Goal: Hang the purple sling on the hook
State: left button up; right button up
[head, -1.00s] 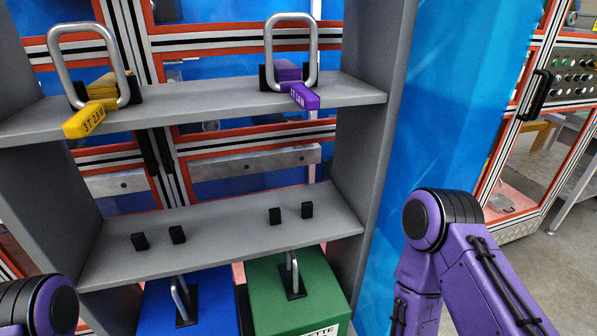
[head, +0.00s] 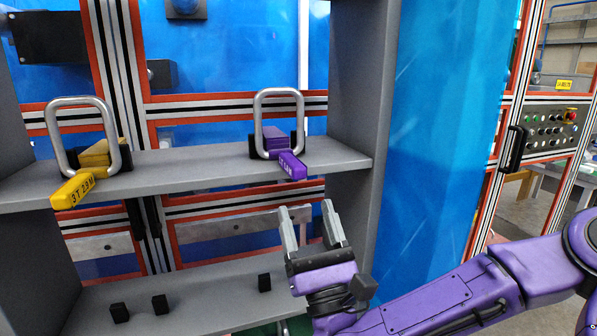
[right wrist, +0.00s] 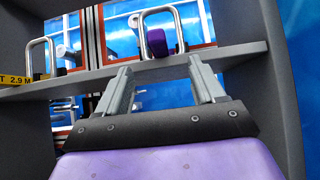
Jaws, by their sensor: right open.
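The purple sling (head: 275,141) sits on the upper grey shelf, right of centre. Its upright metal loop (head: 279,92) stands above the folded purple webbing, and a purple tag (head: 292,165) sticks out over the shelf's front edge. The sling also shows in the right wrist view (right wrist: 160,47), beyond my fingers. My right gripper (head: 309,210) is open and empty, below the upper shelf and in front of the rack, apart from the sling. It also shows in the right wrist view (right wrist: 160,70). My left gripper is out of view. I see no hook.
A yellow sling (head: 95,153) with a similar metal loop stands on the same shelf to the left. The lower shelf (head: 200,290) carries small black blocks. The rack's grey side panel (head: 358,90) stands close right of the purple sling. A control panel (head: 543,130) is farther right.

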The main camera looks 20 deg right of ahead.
aim_at(293, 160)
jog(key=p+x, duration=0.6)
jog(key=x, duration=0.3)
jog(key=shift+s+r+p, duration=0.15)
jog(key=shift+p, duration=0.25)
jog(key=shift+w+r+p, duration=0.3)
jog(key=shift+w+r, duration=0.05)
jog(key=shift+w, duration=0.3)
